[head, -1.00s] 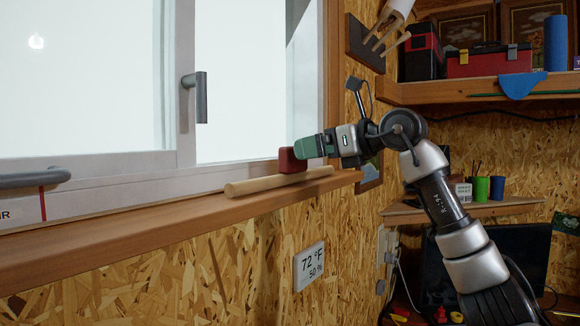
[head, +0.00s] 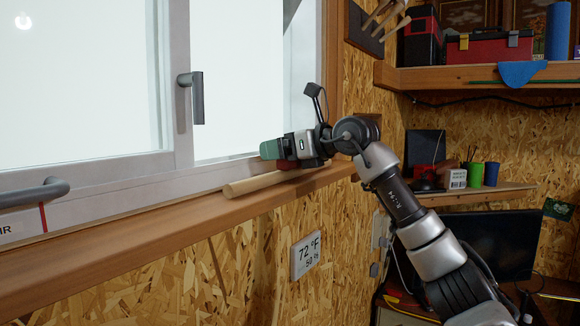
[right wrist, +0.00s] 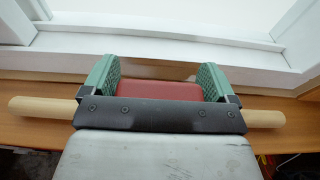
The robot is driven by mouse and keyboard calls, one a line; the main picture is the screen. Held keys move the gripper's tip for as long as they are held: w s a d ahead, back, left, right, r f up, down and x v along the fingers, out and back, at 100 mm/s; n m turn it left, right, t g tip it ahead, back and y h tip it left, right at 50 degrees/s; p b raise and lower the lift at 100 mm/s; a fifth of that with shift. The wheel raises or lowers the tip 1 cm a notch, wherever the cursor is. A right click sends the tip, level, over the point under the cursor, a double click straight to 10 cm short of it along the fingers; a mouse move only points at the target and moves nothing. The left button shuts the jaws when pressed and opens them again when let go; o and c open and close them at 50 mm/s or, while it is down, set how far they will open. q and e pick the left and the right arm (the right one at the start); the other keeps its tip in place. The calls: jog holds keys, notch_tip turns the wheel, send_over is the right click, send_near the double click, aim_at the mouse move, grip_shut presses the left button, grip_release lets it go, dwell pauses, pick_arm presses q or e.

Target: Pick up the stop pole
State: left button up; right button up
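The stop pole, a pale round wooden rod (head: 252,184), lies along the wooden window sill, with a red block (head: 286,164) at it near the rod's right part. My right gripper (head: 270,150) is at the sill over the red block and hides most of it. In the right wrist view, the green fingers of the gripper (right wrist: 160,85) are wide apart, one on each side of the red block (right wrist: 160,91). The rod (right wrist: 42,107) sticks out on both sides of the gripper, its middle hidden. I cannot tell whether the fingers touch the block. My left gripper is not in view.
The white window frame (head: 110,178) with grey handles (head: 197,98) rises right behind the sill (head: 120,225). A thermostat display (head: 305,255) is on the chipboard wall below. Shelves with toolboxes (head: 490,45) and cups (head: 475,175) stand at the right.

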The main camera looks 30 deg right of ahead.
jog(key=c, duration=0.7)
jog(key=shift+o, duration=0.2)
jog(key=shift+r, duration=0.2)
